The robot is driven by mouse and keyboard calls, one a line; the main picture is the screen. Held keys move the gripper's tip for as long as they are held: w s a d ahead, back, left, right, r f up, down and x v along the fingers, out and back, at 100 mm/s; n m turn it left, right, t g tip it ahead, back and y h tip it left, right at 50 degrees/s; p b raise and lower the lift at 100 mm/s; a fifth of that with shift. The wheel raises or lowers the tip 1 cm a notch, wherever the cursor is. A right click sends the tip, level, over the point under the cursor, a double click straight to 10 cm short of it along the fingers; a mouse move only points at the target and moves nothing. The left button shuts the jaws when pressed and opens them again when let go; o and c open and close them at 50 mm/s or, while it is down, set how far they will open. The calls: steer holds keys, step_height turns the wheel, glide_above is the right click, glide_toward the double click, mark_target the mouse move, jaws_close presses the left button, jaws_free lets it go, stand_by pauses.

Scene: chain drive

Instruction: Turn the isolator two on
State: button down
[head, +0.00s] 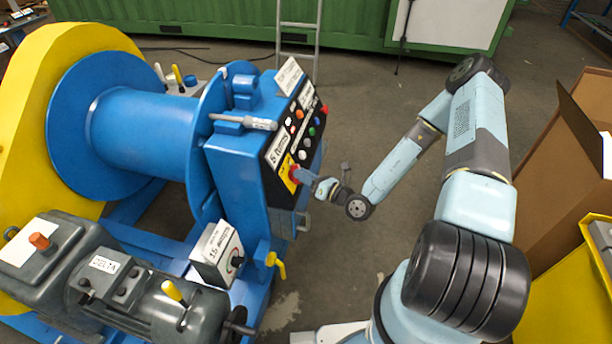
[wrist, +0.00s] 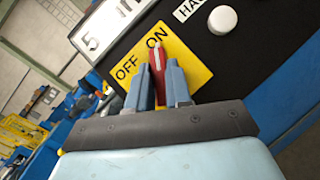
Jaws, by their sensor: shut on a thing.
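A red isolator handle (wrist: 156,58) with a white mark sits on a yellow plate (wrist: 188,58) printed OFF and ON. The yellow plate also shows low on the black panel in the head view (head: 284,170). In the head view my gripper (head: 303,176) reaches the panel from the right and covers part of the plate. The handle's lower part is hidden by the fingers. I cannot read the isolator's number.
The black panel (head: 274,186) is on a blue winch housing and carries several buttons, including a white one (wrist: 222,20). A grey box (head: 217,254) and a yellow-handled valve (head: 275,262) are below. Clear floor lies right of the housing; a cardboard box (head: 547,150) stands farther right.

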steer(key=shift+a+m+h, duration=0.2)
steer(key=shift+m+h, duration=0.1)
steer(key=shift+m, duration=0.35)
steer(key=shift+a+m+h, duration=0.2)
steer(key=shift+m+h, duration=0.1)
steer(key=shift+m, duration=0.35)
steer(key=shift+r+t, duration=0.1)
steer(key=shift+t, duration=0.3)
steer(key=c, duration=1.3)
jaws_free()
steer(key=shift+o, duration=0.9)
steer(key=shift+w+a+f, duration=0.1)
steer(key=shift+w+f, duration=0.1)
steer(key=shift+o, duration=0.4)
steer(key=shift+d, duration=0.2)
steer(key=shift+s+d, duration=0.1)
steer(key=shift+s, duration=0.05)
